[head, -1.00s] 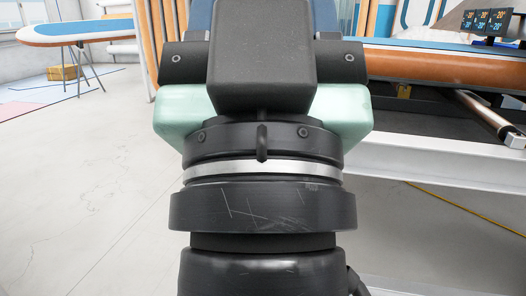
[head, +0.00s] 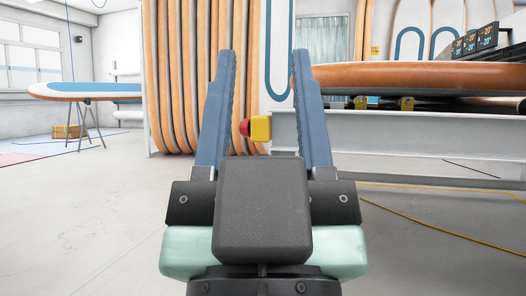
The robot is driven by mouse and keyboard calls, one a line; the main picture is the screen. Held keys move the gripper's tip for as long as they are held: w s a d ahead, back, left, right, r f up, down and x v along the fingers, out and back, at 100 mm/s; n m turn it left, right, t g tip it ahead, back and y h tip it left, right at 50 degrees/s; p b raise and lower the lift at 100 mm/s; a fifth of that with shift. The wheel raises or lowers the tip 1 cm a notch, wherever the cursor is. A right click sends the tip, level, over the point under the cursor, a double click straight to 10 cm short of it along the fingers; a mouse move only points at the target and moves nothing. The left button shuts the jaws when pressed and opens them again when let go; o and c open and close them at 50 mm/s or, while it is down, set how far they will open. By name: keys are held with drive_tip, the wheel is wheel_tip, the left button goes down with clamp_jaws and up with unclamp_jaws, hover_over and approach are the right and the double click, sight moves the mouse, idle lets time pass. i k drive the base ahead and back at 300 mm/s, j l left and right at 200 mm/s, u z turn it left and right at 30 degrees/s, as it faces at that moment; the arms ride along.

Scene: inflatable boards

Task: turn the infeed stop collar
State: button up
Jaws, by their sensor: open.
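A yellow box (head: 260,128) with a red round knob (head: 245,127) on its left side sits at the left end of a white machine frame (head: 400,150). I take this red and yellow stop unit to be the infeed stop; a separate collar on it is too small to make out. My gripper (head: 263,55) is seen from behind, with two long blue fingers pointing up and forward, wide apart and empty. The stop unit shows between the fingers in the picture, beyond my gripper; I see no contact. The depth between them is hard to judge.
A large orange-edged board (head: 410,76) lies on the machine at right, with a display (head: 475,41) above it. Several boards (head: 180,75) stand upright behind. A yellow cable (head: 440,228) crosses the floor at right. The floor at left is clear up to a board on trestles (head: 85,91).

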sight(245, 123)
drive_tip(key=j+z, duration=0.25)
drive_tip(key=j, duration=0.55)
drive_tip(key=j+z, duration=0.25)
drive_tip(key=j, duration=0.6)
